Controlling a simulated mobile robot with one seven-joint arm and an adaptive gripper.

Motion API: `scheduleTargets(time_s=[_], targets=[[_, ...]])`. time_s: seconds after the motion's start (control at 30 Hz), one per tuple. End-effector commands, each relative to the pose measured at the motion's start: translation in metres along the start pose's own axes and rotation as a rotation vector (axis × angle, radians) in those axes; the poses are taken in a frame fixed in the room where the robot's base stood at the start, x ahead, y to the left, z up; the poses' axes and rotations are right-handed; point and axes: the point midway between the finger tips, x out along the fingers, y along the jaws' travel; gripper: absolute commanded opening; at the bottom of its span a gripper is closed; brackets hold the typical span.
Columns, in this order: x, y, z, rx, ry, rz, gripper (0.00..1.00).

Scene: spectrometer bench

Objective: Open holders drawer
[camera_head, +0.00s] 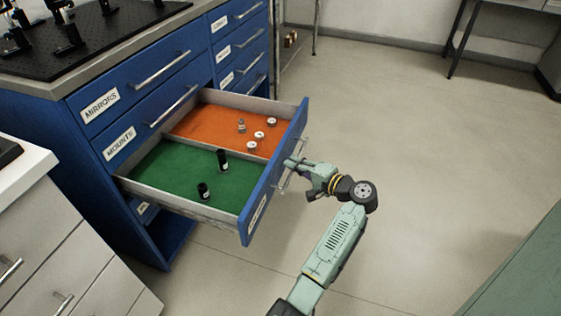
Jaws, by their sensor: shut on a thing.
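The open drawer (256,203) sticks well out of the blue cabinet (80,175), below the drawers labelled MIRRORS and MOUNTS. Its own front label faces down and cannot be read here. Inside, a green section (163,181) holds two black cylinders (222,160), and an orange section (200,126) holds several small metal pieces (252,147). My gripper (290,167) is at the outer side of the drawer front, shut on the drawer's bar handle (284,181). The fingertips are small in view, partly against the handle.
A black breadboard (120,40) with optical mounts lies on the cabinet top. A white cabinet (60,240) with handles stands at lower left. A green surface (520,270) is at lower right. The floor (420,150) right of the drawer is clear.

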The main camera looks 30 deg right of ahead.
Motion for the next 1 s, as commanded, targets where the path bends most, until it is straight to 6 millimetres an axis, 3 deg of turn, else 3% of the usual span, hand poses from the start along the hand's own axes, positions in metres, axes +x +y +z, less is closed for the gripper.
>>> scheduleTargets(time_s=[0.2,0.57,0.6,0.73,1.0], targets=[[-0.0103,0.0028,-0.0038,0.002,-0.003,0.001,0.0],[-0.0113,0.0031,-0.0041,0.002,-0.003,0.001,0.0],[-0.0113,0.0031,-0.0041,0.002,-0.003,0.001,0.1],[-0.0112,0.003,-0.0043,0.001,-0.002,0.001,0.18],[-0.0117,0.0027,-0.0047,0.0,-0.001,0.0,0.18]])
